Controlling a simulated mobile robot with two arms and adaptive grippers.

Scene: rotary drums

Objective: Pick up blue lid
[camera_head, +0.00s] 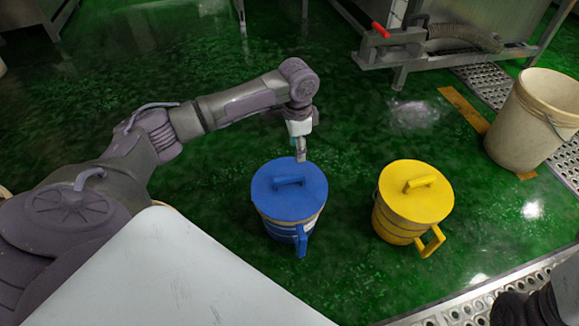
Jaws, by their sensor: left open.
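The blue lid (307,201) is round with a raised bar handle (289,181) across its top. It sits on a blue-banded bucket (281,231) standing on the green floor. My left gripper (301,156) points down just above and behind the lid's far edge, close to the handle. It is open and nothing shows between its fingers. In this view I cannot tell whether it touches the lid. My right gripper is not in view.
A yellow-lidded bucket (415,204) stands to the right of the blue one. A large whitish bucket (527,128) is at the far right. Steel machinery with a red-handled valve (392,45) is at the back. Floor grating runs along the lower right. Green floor between is clear.

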